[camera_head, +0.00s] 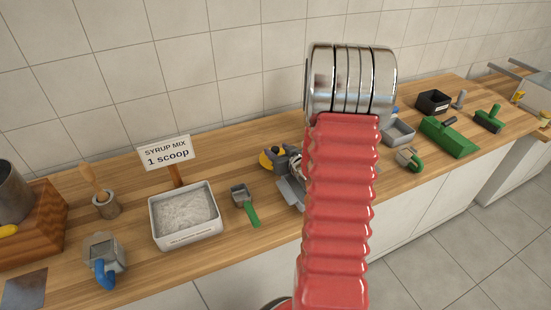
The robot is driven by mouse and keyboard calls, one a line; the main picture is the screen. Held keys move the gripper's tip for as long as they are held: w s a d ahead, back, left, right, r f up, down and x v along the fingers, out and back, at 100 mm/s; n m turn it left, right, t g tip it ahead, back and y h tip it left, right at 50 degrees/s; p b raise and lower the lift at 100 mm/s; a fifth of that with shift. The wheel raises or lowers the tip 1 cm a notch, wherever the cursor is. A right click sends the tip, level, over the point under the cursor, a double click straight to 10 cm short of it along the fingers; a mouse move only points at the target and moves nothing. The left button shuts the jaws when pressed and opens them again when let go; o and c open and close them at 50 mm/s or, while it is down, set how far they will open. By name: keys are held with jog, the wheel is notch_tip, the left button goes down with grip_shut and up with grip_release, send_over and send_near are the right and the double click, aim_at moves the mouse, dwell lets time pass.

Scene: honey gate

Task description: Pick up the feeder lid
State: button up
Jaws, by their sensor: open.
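My gripper (290,187) shows only in part, as grey metal at the left side of my red arm, above the worktop near its middle. It is open, and I see nothing held in it. My arm hides its right side and the worktop behind it. I cannot make out for certain which thing is the feeder lid. A yellow and black object (267,160) lies just left of and behind my gripper, partly covered.
A white tray of powder (186,241) stands before a "SYRUP MIX 1 scoop" sign (166,152). A green-handled scoop (246,205) and a blue-handled grey scoop (104,256) lie nearby. A grey tray (398,132) and green tools (448,138) lie right. Bare wood shows at the front.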

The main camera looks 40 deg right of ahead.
jog(key=shift+c, duration=0.7)
grip_shut()
notch_tip(320, 180, up, 10)
dwell(0.7)
